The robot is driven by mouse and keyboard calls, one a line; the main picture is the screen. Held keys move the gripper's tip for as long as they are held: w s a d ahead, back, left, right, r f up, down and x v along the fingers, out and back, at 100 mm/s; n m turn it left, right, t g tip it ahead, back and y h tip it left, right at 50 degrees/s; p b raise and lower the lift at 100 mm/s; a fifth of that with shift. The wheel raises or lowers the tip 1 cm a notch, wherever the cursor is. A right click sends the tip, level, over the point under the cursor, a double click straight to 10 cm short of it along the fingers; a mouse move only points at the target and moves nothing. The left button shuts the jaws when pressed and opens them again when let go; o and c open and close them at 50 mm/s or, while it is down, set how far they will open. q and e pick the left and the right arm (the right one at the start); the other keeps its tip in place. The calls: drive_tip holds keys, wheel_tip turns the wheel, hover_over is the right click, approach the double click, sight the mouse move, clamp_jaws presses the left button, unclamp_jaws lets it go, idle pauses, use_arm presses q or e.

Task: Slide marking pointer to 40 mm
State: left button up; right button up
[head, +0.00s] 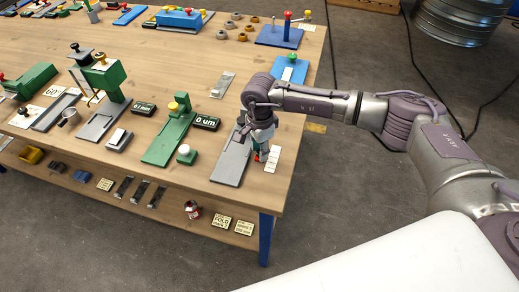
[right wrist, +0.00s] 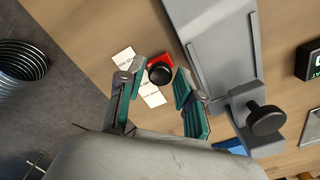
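A red block with a round black knob (right wrist: 160,73), which looks like the marking pointer, sits beside a grey plate with raised rails (right wrist: 212,45). The plate also shows in the head view (head: 230,168), at the table's near right end. My right gripper (right wrist: 157,84) has its teal fingers spread on either side of the knob in the right wrist view, with a gap to each; contact cannot be told. In the head view my right gripper (head: 262,146) points down beside the plate and largely hides the pointer. No millimetre marks are readable. My left gripper is not in view.
White printed cards (right wrist: 150,94) lie by the red block. A grey block with a black knob (right wrist: 265,120) stands at the plate's end. A green press (head: 172,130) and a display reading 0 um (head: 206,122) stand left. The table edge is close.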

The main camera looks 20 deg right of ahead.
drive_tip(key=shift+o, duration=0.7)
wheel_tip(320, 180, up, 12)
idle(0.4)
